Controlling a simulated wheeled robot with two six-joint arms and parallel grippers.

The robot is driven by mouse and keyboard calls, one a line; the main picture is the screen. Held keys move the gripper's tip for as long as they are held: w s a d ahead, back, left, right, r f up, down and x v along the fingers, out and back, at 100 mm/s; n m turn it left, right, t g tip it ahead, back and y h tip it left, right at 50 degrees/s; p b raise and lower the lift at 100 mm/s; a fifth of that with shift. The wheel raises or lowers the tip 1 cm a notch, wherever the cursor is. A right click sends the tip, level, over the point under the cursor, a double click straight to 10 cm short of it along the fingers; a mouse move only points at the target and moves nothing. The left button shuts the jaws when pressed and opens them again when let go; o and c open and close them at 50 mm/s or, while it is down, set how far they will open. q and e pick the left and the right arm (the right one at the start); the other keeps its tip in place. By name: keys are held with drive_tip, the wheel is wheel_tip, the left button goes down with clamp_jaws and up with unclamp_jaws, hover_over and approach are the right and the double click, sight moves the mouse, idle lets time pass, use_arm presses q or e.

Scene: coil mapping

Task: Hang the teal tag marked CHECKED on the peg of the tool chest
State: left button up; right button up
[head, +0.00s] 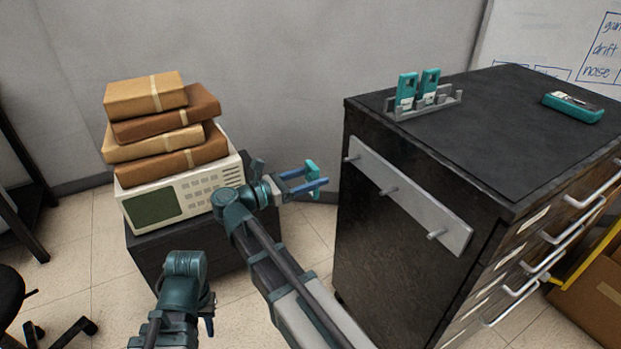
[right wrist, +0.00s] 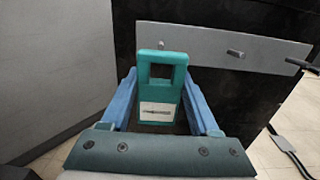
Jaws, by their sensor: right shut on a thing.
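My right gripper (head: 314,178) is shut on a teal tag (head: 312,168), held in the air left of the tool chest (head: 400,255). In the right wrist view the tag (right wrist: 158,92) stands upright between the blue fingers, with a square hole near its top and a white label too small to read. The chest's side carries a grey strip (head: 410,196) with three bare pegs: a far one (head: 352,158), a middle one (head: 388,190) and a near one (head: 437,235). The tag is apart from the pegs. My left gripper (head: 208,317) is low at the left, its jaws mostly hidden.
Two more teal tags (head: 406,92) stand in a grey rack (head: 425,108) on the chest top, near a teal handheld device (head: 573,107). Left, brown parcels (head: 165,130) lie on a cream instrument (head: 180,200). Drawer handles (head: 595,185) stick out at the chest's right.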

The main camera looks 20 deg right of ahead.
approach(359, 162)
drive_tip(key=shift+w+d+r, duration=0.1)
drive_tip(key=shift+d+r, duration=0.15)
drive_tip(key=shift+d, duration=0.85)
drive_tip(key=shift+d, duration=0.1)
idle(0.9)
drive_tip(key=shift+w+d, duration=0.2)
drive_tip(key=shift+d, duration=2.2)
drive_tip(key=shift+d, duration=0.15)
drive_tip(key=shift+f+b, duration=0.2)
drive_tip(key=shift+b, duration=0.1)
